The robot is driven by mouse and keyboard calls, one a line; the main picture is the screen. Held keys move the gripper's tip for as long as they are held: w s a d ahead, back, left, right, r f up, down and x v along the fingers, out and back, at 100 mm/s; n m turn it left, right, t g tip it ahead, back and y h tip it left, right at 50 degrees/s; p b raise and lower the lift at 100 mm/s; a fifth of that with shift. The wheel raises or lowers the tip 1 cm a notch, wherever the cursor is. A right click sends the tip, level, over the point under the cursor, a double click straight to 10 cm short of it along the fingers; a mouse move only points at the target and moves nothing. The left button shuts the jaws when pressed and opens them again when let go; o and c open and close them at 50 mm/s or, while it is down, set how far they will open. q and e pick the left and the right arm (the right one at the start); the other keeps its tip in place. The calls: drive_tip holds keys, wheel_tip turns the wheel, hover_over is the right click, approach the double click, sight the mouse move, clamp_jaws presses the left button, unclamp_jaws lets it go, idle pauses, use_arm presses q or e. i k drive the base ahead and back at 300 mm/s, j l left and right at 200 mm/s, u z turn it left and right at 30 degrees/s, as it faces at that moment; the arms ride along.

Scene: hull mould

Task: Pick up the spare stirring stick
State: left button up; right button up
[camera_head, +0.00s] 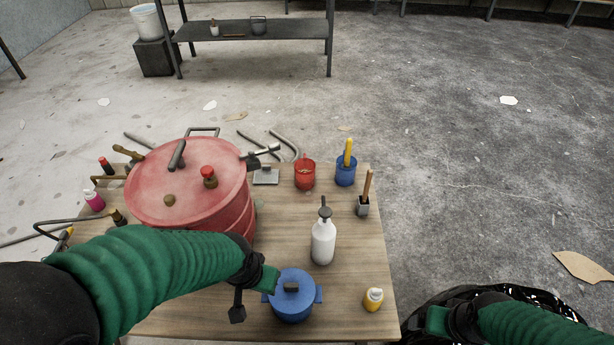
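A brown wooden stick (367,184) stands upright in a small grey holder (363,207) near the table's right edge. A yellow stick-like piece (348,152) stands in a blue mug (345,172) behind it. I cannot tell which of the two is the spare stirring stick. My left gripper (254,294) is low at the left side of a blue lidded pot (293,306), well in front of both sticks; its fingers are not clear. My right gripper (438,320) is right of the table, over a black glossy bag; its fingers are not clear either.
A large red lidded drum (190,188) fills the table's left (345,290). A white pump bottle (323,241) stands mid-table, with a red mug (305,174) behind it. The black bag (560,302) lies beyond the table's right edge.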

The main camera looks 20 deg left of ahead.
sight(370, 171)
drive_tip(key=z, duration=0.65)
drive_tip(key=i+j+z, duration=0.15)
drive_tip(key=j+z, duration=0.3)
drive_tip(key=i+j+z, duration=0.1)
drive_tip(key=j+z, duration=0.2)
drive_tip(key=z, duration=0.2)
